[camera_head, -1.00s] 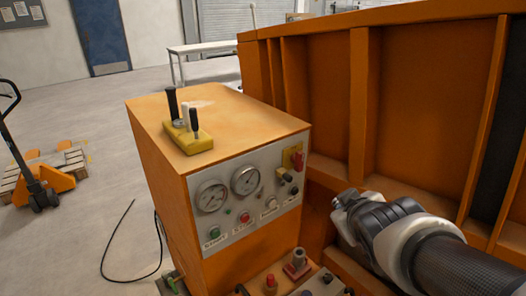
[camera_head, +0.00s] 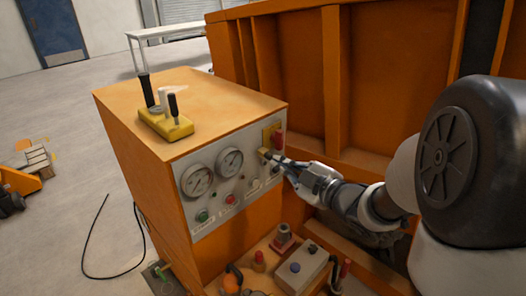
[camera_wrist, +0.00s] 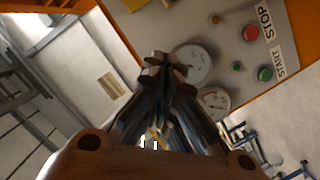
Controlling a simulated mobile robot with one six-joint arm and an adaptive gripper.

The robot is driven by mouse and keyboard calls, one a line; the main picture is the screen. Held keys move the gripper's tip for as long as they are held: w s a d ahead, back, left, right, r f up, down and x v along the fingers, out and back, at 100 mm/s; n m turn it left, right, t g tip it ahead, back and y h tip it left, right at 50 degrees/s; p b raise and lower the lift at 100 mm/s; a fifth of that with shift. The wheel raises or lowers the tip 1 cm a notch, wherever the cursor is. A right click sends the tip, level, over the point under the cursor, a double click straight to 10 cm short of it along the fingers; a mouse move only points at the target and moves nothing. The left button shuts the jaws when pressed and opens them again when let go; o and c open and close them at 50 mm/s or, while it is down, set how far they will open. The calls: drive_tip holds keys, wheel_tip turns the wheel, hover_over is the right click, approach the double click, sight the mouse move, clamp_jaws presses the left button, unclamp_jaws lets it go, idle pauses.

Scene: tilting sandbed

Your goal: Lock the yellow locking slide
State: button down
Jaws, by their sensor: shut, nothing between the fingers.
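A yellow plate (camera_head: 267,138) with a red part on it is at the upper right corner of the grey control panel (camera_head: 215,205). A yellow block (camera_head: 180,130) with two dark-handled levers and a pale cylinder sits on top of the orange cabinet. I cannot tell which yellow part is the locking slide. My gripper (camera_head: 270,158) is shut and empty, its tips close to the panel's right side, just below the yellow plate. Contact with the small knob there cannot be told. In the wrist view the shut fingers (camera_wrist: 168,66) overlap the panel's gauges.
The panel carries two gauges (camera_head: 230,162) and several buttons, including a red one (camera_head: 231,199). A lower shelf holds a grey box (camera_head: 301,268) and red-topped parts. The orange sandbed wall (camera_head: 380,85) rises behind my arm. A black cable (camera_head: 85,250) lies on the floor.

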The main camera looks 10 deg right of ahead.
sight(269, 156)
drive_tip(key=shift+w, duration=0.1)
drive_tip(key=w+f+b, duration=0.1)
drive_tip(key=w, duration=0.2)
drive_tip(key=w+a+f+b, duration=0.1)
drive_tip(key=w, duration=0.2)
drive_tip(key=w+a+f+b, duration=0.1)
drive_tip(key=w+f, duration=0.1)
drive_tip(key=w, duration=0.2)
drive_tip(key=shift+a, duration=0.1)
drive_tip(key=shift+w+d+f, duration=0.2)
drive_tip(key=shift+d+f, duration=0.05)
drive_tip(key=w+d, duration=0.2)
drive_tip(key=d, duration=0.1)
drive_tip(key=shift+p, duration=0.3)
